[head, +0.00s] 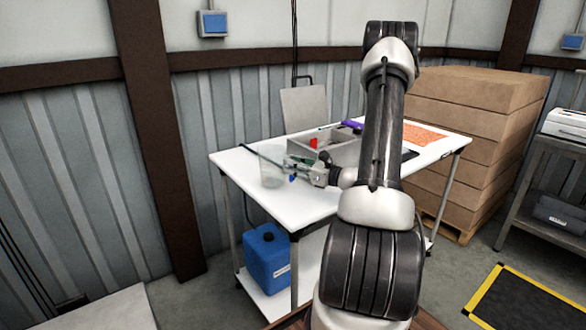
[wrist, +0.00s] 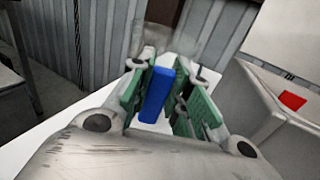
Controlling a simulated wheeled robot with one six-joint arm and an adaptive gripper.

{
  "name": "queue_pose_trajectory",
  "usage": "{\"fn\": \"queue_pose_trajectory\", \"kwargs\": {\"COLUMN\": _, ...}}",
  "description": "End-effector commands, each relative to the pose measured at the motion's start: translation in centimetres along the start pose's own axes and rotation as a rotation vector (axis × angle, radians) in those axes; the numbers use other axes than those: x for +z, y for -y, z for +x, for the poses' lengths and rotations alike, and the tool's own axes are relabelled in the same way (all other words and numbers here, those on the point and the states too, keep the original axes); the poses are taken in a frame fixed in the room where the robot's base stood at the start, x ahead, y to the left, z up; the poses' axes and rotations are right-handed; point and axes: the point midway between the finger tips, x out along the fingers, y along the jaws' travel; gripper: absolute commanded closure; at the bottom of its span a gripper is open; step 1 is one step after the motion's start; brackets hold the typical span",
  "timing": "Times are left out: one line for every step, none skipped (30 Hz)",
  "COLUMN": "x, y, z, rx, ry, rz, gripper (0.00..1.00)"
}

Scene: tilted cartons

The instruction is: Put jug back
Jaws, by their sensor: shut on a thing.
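The jug (head: 270,168) is clear and greyish, near the left end of the white table in the head view. It looks upright, and I cannot tell whether its base touches the tabletop. My gripper (head: 292,165) is at its right side. In the wrist view, the green fingers of my gripper (wrist: 158,98) are on either side of a blue upright piece (wrist: 157,95), which looks like the jug's handle. The jug's see-through body (wrist: 168,42) shows faintly beyond it.
The white table (head: 245,181) carries a grey divided bin (head: 338,152) with a red item (head: 313,143), right of my gripper. An orange sheet (head: 424,134) lies at the right. A blue canister (head: 266,262) stands on the lower shelf. Stacked cartons (head: 470,125) stand behind right.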

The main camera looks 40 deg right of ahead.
Motion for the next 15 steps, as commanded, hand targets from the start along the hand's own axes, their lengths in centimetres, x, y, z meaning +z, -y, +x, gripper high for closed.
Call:
{"fn": "queue_pose_trajectory", "kwargs": {"x": -0.5, "y": 0.0, "z": 0.0, "rx": 0.0, "ry": 0.0, "rz": 0.002, "gripper": 1.0}}
{"fn": "queue_pose_trajectory", "kwargs": {"x": -0.64, "y": 0.01, "z": 0.0, "rx": 0.0, "ry": 0.0, "rz": 0.0, "gripper": 1.0}}
{"fn": "queue_pose_trajectory", "kwargs": {"x": -0.71, "y": 0.01, "z": 0.0, "rx": 0.0, "ry": 0.001, "rz": -0.001, "gripper": 1.0}}
{"fn": "queue_pose_trajectory", "kwargs": {"x": -0.71, "y": 0.01, "z": 0.0, "rx": -0.001, "ry": 0.001, "rz": -0.002, "gripper": 1.0}}
{"fn": "queue_pose_trajectory", "kwargs": {"x": -0.69, "y": 0.01, "z": 0.0, "rx": -0.001, "ry": 0.001, "rz": -0.002, "gripper": 1.0}}
{"fn": "queue_pose_trajectory", "kwargs": {"x": -0.68, "y": 0.01, "z": 0.01, "rx": 0.0, "ry": 0.001, "rz": -0.002, "gripper": 1.0}}
{"fn": "queue_pose_trajectory", "kwargs": {"x": -0.67, "y": 0.01, "z": 0.01, "rx": 0.0, "ry": 0.001, "rz": -0.002, "gripper": 1.0}}
{"fn": "queue_pose_trajectory", "kwargs": {"x": -0.67, "y": 0.01, "z": 0.01, "rx": 0.0, "ry": 0.001, "rz": -0.002, "gripper": 1.0}}
{"fn": "queue_pose_trajectory", "kwargs": {"x": -0.67, "y": 0.01, "z": 0.01, "rx": 0.0, "ry": 0.001, "rz": -0.002, "gripper": 1.0}}
{"fn": "queue_pose_trajectory", "kwargs": {"x": -0.7, "y": 0.01, "z": 0.01, "rx": 0.0, "ry": 0.001, "rz": -0.002, "gripper": 1.0}}
{"fn": "queue_pose_trajectory", "kwargs": {"x": -0.76, "y": 0.01, "z": 0.01, "rx": 0.0, "ry": 0.001, "rz": -0.001, "gripper": 1.0}}
{"fn": "queue_pose_trajectory", "kwargs": {"x": -0.88, "y": 0.01, "z": 0.01, "rx": 0.0, "ry": 0.001, "rz": -0.001, "gripper": 1.0}}
{"fn": "queue_pose_trajectory", "kwargs": {"x": -0.98, "y": 0.01, "z": 0.01, "rx": -0.001, "ry": 0.001, "rz": -0.001, "gripper": 1.0}}
{"fn": "queue_pose_trajectory", "kwargs": {"x": -1.03, "y": 0.01, "z": 0.01, "rx": 0.0, "ry": 0.0, "rz": -0.001, "gripper": 0.79}}
{"fn": "queue_pose_trajectory", "kwargs": {"x": -0.99, "y": 0.01, "z": 0.01, "rx": 0.0, "ry": 0.0, "rz": -0.002, "gripper": 0.72}}
